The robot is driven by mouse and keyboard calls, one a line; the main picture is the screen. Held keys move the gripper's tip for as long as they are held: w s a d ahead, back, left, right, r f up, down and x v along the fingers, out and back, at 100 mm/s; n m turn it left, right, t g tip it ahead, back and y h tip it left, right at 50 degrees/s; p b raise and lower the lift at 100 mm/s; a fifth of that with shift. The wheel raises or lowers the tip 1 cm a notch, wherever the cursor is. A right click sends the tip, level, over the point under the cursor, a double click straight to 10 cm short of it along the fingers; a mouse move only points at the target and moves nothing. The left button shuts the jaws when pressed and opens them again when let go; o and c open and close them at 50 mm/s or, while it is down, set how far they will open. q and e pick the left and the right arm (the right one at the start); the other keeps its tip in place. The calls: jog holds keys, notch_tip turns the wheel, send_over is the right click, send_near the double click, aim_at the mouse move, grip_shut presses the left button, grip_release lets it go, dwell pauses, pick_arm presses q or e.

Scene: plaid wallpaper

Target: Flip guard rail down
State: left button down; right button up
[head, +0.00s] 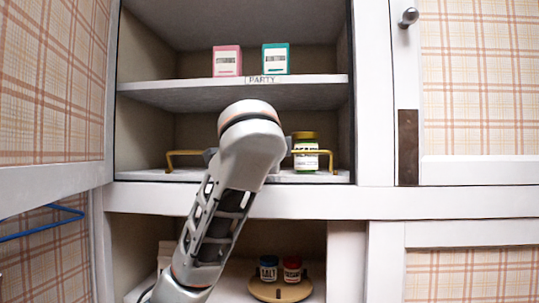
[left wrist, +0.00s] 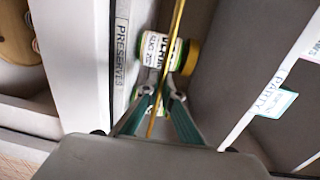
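The guard rail (head: 178,153) is a thin brass bar along the front of the middle shelf, standing up on bent ends. My left arm covers its middle in the head view. In the left wrist view the rail (left wrist: 177,22) runs lengthwise between the teal fingers of my left gripper (left wrist: 161,93). The fingers stand on either side of it with a narrow gap, so the gripper looks partly open around the bar. My right gripper is in neither view.
A jar with a gold lid (head: 305,151) stands just behind the rail's right part. Pink (head: 227,61) and teal (head: 275,59) boxes stand on the shelf above, labelled PARTY. Below, two small jars stand on a round wooden tray (head: 281,292). The cabinet's side walls bound the shelf.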

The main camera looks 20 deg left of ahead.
pick_arm(q)
jog(key=shift+s+f+b, duration=0.1)
jog(key=shift+f+b, duration=0.15)
jog(key=shift+b, duration=0.1)
jog(key=shift+s+f+t+b, duration=0.2)
jog(key=shift+f+t+b, duration=0.15)
jog(key=shift+t+b, duration=0.55)
jog(key=shift+s+f+y+b, duration=0.15)
jog(key=shift+y+b, duration=0.15)
jog(key=shift+b, duration=0.45)
jog(key=t+b, duration=0.2)
jog(key=t, duration=0.1)
jog(key=shift+s+d+f+y+b, duration=0.25)
jog(key=shift+s+f+y+b, duration=0.05)
jog(key=shift+f+y+b, duration=0.1)
jog(key=shift+s+f+t+b, duration=0.15)
jog(key=shift+s+t+b, duration=0.05)
jog(key=shift+t+b, duration=0.45)
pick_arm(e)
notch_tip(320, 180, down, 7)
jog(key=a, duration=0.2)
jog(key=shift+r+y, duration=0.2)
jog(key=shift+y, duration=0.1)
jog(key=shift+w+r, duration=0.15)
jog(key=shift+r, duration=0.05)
